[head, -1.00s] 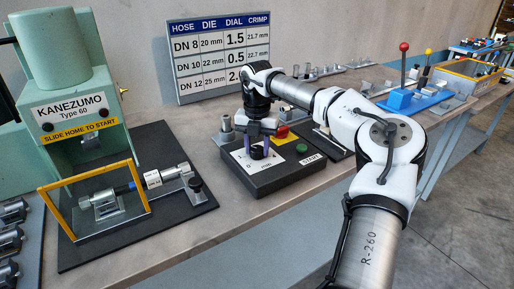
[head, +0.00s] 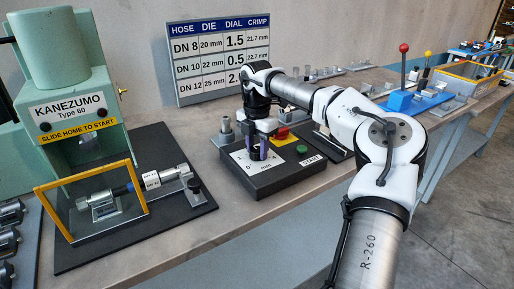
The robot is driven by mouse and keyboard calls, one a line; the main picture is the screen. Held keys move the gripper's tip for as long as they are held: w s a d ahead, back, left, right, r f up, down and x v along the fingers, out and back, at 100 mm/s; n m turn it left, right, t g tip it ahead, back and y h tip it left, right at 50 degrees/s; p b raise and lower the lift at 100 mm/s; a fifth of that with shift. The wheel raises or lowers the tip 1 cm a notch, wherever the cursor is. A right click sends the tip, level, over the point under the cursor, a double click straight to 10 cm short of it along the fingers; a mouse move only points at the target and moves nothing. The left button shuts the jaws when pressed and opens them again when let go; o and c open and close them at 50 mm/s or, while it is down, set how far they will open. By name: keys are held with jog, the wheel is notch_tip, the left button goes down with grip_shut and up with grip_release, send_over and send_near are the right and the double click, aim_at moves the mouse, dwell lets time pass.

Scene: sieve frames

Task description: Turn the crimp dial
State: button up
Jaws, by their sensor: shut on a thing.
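The crimp dial (head: 257,154) is a dark knob on a white scale plate (head: 240,160) marked in mm, on top of a black control box (head: 264,182). My gripper (head: 258,147) points down over the plate with its purplish fingers on either side of the knob, shut on it. The fingers and wrist hide much of the knob, so its exact setting cannot be read. A green start button (head: 302,149) and a red button on yellow (head: 283,132) sit on the same box.
A chart (head: 219,60) of hose, die, dial and crimp values stands behind. The green Kanezumo press (head: 72,70) is at left, with a yellow-framed guard (head: 92,196) and a hose (head: 150,180) on a black base. Red and yellow levers (head: 404,70) stand at back right.

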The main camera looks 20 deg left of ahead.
aim_at(257, 149)
jog(key=shift+w+r, duration=0.1)
jog(key=o, duration=1)
notch_tip(257, 149, up, 14)
jog(key=b, duration=0.1)
jog(key=shift+f, duration=0.2)
